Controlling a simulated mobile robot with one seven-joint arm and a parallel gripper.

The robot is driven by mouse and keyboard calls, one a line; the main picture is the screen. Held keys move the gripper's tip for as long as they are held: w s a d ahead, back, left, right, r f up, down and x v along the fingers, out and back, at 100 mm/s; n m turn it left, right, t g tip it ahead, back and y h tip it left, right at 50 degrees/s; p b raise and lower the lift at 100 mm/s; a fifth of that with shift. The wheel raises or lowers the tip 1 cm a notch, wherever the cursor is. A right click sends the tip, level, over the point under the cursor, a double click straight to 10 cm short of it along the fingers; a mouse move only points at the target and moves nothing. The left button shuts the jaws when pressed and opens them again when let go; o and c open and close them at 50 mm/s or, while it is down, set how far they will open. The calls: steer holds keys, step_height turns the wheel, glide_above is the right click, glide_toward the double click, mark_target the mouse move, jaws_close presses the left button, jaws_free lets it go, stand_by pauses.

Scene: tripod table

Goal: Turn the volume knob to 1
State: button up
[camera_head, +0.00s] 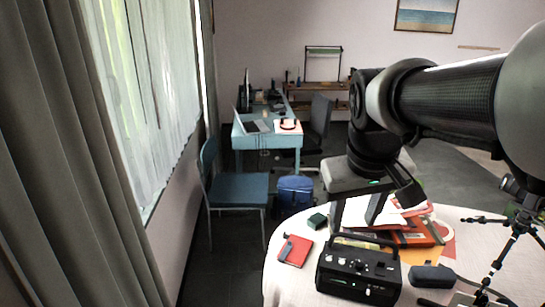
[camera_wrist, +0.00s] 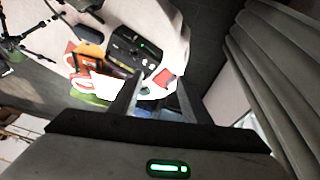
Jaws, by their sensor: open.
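A black box-shaped device with a carry handle (camera_head: 358,272), which looks like a radio, stands on the round table (camera_head: 285,285). Small controls show on its top, but I cannot tell which is the volume knob or read its setting. The device also shows in the wrist view (camera_wrist: 128,46), beyond my fingers. My gripper (camera_head: 356,222) is open and empty, fingers pointing down, above and behind the device in the head view. Its two fingers also show in the wrist view (camera_wrist: 158,88), apart from the device.
A red notebook (camera_head: 295,250) and a small dark green box (camera_head: 317,221) lie left of the device. Books and papers (camera_head: 412,234) lie behind it. A dark case (camera_head: 432,276) and a tripod (camera_head: 503,258) are at its right. A blue chair (camera_head: 238,188) stands beyond the table.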

steer(key=w+d+f+g, duration=0.15)
steer(key=w+d, duration=0.25)
steer(key=w, duration=0.4)
steer(key=n+g+y, duration=0.1)
steer(key=g, duration=0.1)
glide_above(360, 262)
step_height(360, 262, down, 17)
step_height(360, 262, down, 17)
steer(key=shift+r, duration=0.1)
steer(key=c, duration=1)
steer(key=shift+c, duration=0.2)
